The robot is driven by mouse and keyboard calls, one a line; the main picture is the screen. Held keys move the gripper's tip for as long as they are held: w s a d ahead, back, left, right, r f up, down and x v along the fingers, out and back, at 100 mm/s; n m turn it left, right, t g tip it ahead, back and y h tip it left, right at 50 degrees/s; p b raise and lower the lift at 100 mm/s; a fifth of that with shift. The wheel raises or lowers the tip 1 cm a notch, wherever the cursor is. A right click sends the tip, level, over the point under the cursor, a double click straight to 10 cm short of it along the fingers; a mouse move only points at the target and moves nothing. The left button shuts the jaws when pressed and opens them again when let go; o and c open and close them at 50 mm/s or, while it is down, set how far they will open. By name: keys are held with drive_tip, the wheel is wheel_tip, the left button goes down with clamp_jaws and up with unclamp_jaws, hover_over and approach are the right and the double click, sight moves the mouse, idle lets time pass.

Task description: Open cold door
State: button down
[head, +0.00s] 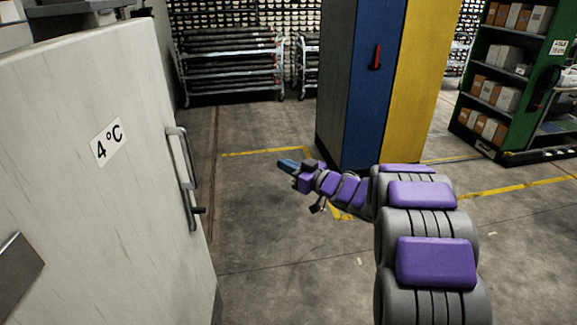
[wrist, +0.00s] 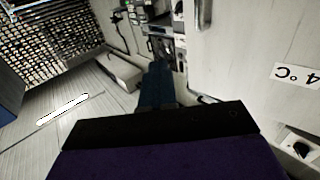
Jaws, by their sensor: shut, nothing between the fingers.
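The cold door (head: 95,190) is a large pale panel on the left in the head view, with a "4°C" label (head: 108,142). Its grey vertical handle (head: 187,178) is near its right edge, with a small dark lever low on it. My gripper (head: 284,165) is to the right of the handle, apart from it, pointing left. Its blue fingers are together and hold nothing. In the wrist view the door (wrist: 245,60) is at the right with the label upside down, and my fingers (wrist: 156,75) show at the middle. Whether the door stands ajar is unclear.
A blue and yellow cabinet (head: 372,90) with a red handle stands behind my arm. A green shelf (head: 505,70) with boxes is at the right. A wheeled rack (head: 232,62) stands at the back. The floor between door and cabinet is clear.

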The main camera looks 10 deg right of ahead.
drive_tip(key=shift+a, duration=0.8)
drive_tip(key=c, duration=1.4)
unclamp_jaws()
drive_tip(key=shift+d, duration=0.8)
drive_tip(key=shift+c, duration=0.2)
drive_tip(key=shift+o, duration=1.4)
drive_tip(key=shift+d, duration=0.2)
drive_tip(key=shift+o, duration=0.7)
drive_tip(key=shift+a, duration=0.15)
drive_tip(key=shift+o, duration=0.4)
drive_tip(key=shift+a, duration=0.65)
drive_tip(key=p+v, duration=0.3)
drive_tip(key=v, duration=1.4)
drive_tip(key=shift+d, duration=0.25)
drive_tip(key=shift+s+a, duration=0.1)
